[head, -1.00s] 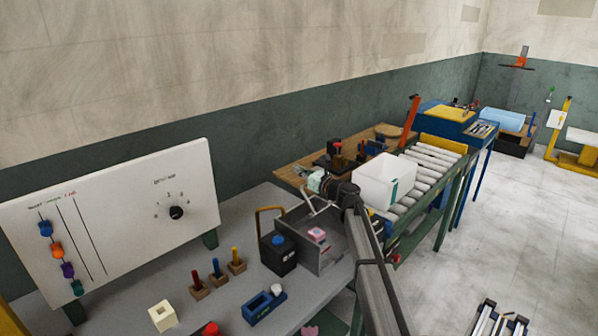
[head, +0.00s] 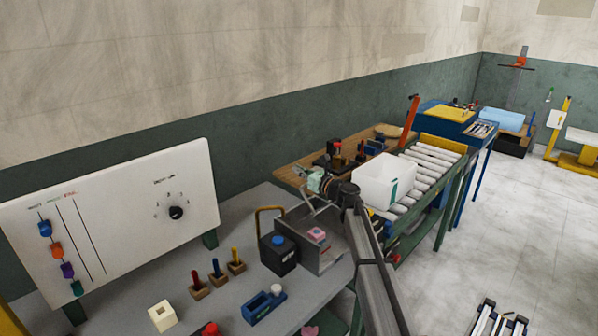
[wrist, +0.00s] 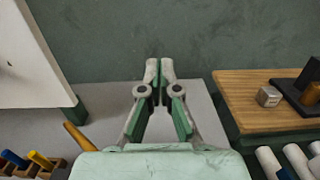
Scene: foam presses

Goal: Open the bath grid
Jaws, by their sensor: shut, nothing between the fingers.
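The grey open-topped bath (head: 330,262) stands on the bench in the head view, with a pink block (head: 317,233) inside. A thin pale bar (head: 317,211) shows at its back rim. I cannot tell whether this belongs to the grid, and no grid mesh is clear. My gripper (head: 299,171) is above and behind the bath, its pale green body partly hidden by my dark wrist. In the wrist view my gripper (wrist: 160,65) is shut and empty, its fingertips together and pointing at the green wall. The bath is not visible there.
A black box (head: 278,254) with a blue knob and a yellow hoop handle (head: 268,209) stands left of the bath. A white bin (head: 383,181) sits on the roller conveyor at right. A wooden table (wrist: 258,98) lies right of my gripper. A white panel (head: 110,225) stands at left.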

